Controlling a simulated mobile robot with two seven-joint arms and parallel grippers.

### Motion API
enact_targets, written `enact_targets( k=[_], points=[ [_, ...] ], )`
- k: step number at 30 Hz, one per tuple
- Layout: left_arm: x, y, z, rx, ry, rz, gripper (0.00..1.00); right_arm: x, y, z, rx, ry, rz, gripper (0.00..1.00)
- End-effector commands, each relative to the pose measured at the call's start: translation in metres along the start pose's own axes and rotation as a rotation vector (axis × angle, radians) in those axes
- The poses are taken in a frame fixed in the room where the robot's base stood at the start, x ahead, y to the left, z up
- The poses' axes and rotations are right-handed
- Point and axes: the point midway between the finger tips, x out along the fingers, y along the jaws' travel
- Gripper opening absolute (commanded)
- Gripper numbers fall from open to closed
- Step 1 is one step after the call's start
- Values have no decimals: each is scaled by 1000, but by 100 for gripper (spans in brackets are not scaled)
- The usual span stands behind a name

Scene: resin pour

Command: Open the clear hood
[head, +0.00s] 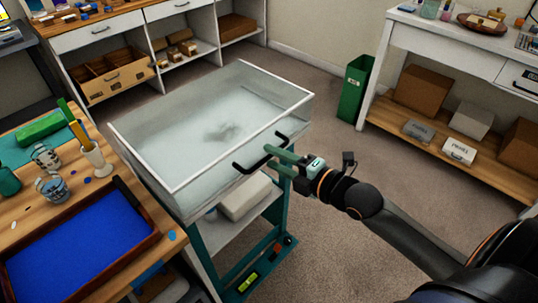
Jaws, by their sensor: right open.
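The clear hood (175,166) is a see-through box with pale edges on top of a teal-framed cart (268,272) in the middle of the head view. It looks closed. A dark bar handle (245,168) sticks out from its right front side. My right gripper (284,156) is open, with its greenish fingers at the right end of the handle. I cannot tell whether the fingers touch the handle. A dark blurred shape shows through the hood. My left gripper is not in view.
A wooden workbench (96,217) with a blue-lined tray (155,231), mugs and a brush cup stands close on the left. White shelving (120,24) is behind. A green bin (352,88) and a white desk (440,46) stand at the right. The carpet between is clear.

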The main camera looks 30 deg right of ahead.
Motion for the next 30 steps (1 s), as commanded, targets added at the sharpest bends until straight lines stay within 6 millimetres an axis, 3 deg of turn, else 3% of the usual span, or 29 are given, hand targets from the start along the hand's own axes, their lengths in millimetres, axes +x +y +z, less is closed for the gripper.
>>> enact_targets(
  k=[6, 17, 30],
  points=[
    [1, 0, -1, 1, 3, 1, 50, 19, 0, 0, 1, -1, 0, 44],
    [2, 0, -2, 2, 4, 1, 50, 22, 0, 0, 0, 0, -1, 44],
    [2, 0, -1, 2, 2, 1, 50, 22, -1, 0, 0, -1, -1, 0]
  ],
)
